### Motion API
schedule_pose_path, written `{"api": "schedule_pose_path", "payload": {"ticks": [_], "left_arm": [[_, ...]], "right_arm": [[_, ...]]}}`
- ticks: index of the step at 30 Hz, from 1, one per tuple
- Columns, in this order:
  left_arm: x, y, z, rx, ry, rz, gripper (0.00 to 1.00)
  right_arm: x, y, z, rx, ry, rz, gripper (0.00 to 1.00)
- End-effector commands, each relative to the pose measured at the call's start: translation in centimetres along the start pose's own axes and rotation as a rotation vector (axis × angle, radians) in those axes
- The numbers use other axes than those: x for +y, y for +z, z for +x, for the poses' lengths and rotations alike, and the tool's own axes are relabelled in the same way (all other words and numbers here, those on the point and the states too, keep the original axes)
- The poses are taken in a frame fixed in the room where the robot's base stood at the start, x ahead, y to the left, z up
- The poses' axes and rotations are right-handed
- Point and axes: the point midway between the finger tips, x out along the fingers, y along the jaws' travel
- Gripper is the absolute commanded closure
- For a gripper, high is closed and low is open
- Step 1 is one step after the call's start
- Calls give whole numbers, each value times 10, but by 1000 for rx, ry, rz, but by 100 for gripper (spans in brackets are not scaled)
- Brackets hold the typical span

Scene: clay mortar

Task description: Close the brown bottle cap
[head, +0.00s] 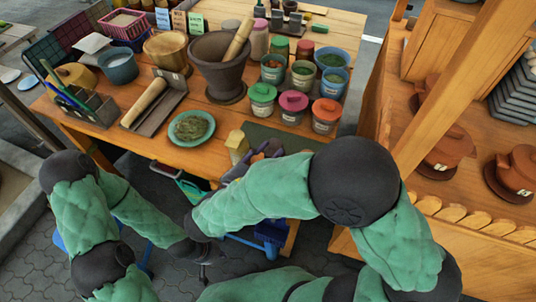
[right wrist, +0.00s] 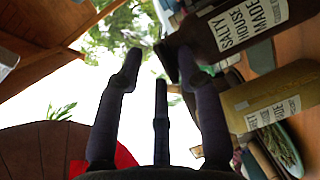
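In the right wrist view a dark brown bottle (right wrist: 240,30) with a white label lies across the top right of the picture. Its dark narrow end points left, close to my right gripper's right fingertip; I cannot tell whether they touch, or whether a cap sits there. My right gripper (right wrist: 156,66) is open, its fingers spread with nothing visible between them. In the head view I cannot make out the brown bottle or the right fingers behind my right arm. My left gripper (head: 204,264) is low, in front of the table, small and dark; its opening is unclear.
A yellow labelled bottle (right wrist: 262,103) is beside the brown one. The wooden table (head: 150,140) holds a mortar (head: 218,75), a green plate (head: 191,127) and several lidded jars. A wooden shelf (head: 470,190) with clay pots stands at the right. A blue crate (head: 272,230) is partly hidden.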

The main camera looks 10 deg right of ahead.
Motion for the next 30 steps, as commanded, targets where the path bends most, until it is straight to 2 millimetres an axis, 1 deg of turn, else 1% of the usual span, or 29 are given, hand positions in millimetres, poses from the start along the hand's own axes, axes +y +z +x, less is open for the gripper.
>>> {"api": "schedule_pose_path", "payload": {"ticks": [5,12,16,21,30], "left_arm": [[0,0,0,0,0,0,100],[0,0,0,0,0,0,100],[0,0,0,0,0,0,100],[0,0,0,0,0,0,100],[0,0,0,0,0,0,100]], "right_arm": [[0,-1,-16,4,1,1,63],[0,-1,-51,5,1,0,63],[0,-1,-66,3,1,-1,63],[0,0,-74,1,0,-1,63],[-1,0,-74,0,0,-1,63]]}}
